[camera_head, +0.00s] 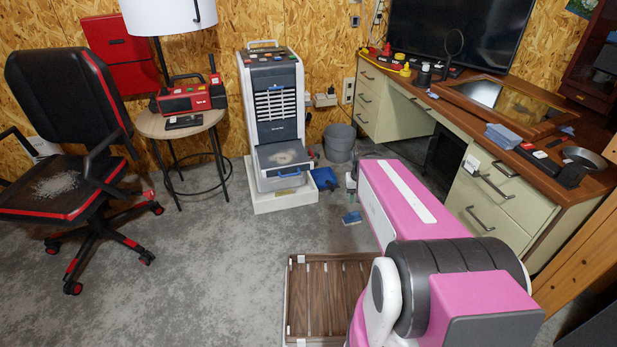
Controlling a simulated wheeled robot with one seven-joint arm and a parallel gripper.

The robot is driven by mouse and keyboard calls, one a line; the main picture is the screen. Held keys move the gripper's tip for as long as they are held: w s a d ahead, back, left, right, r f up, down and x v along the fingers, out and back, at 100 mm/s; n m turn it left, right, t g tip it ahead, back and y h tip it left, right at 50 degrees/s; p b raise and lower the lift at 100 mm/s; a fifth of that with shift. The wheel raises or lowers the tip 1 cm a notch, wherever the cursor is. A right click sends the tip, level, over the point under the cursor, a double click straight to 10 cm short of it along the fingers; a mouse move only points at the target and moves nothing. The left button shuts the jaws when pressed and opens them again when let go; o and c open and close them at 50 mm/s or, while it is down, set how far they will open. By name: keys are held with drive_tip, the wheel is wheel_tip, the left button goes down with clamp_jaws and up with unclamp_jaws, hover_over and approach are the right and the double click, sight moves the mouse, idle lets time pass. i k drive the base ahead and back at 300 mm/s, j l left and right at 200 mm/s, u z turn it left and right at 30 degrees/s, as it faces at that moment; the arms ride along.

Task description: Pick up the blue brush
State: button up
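A small blue object (351,217) that looks like the blue brush lies on the grey concrete floor, just left of my pink arm. It is small in the picture and its details are hard to make out. My arm reaches from the lower right toward the middle of the room. At its far end a small grey part, which looks like my gripper (351,184), shows just above and beyond the blue object, apparently apart from it. The arm hides most of this end, so I cannot see whether the fingers are open or shut.
A blue dustpan (325,178) lies beside the white-and-grey machine (274,120). A grey bucket (340,143) stands behind. A slatted wooden crate (300,290) sits in front. A desk (500,205) is at right, an office chair (70,130) at left. Floor at centre left is clear.

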sight(352, 218)
drive_tip(key=i+j+z, duration=0.45)
drive_tip(key=j, duration=0.15)
drive_tip(key=i+j+z, duration=0.25)
drive_tip(key=k+j, duration=0.1)
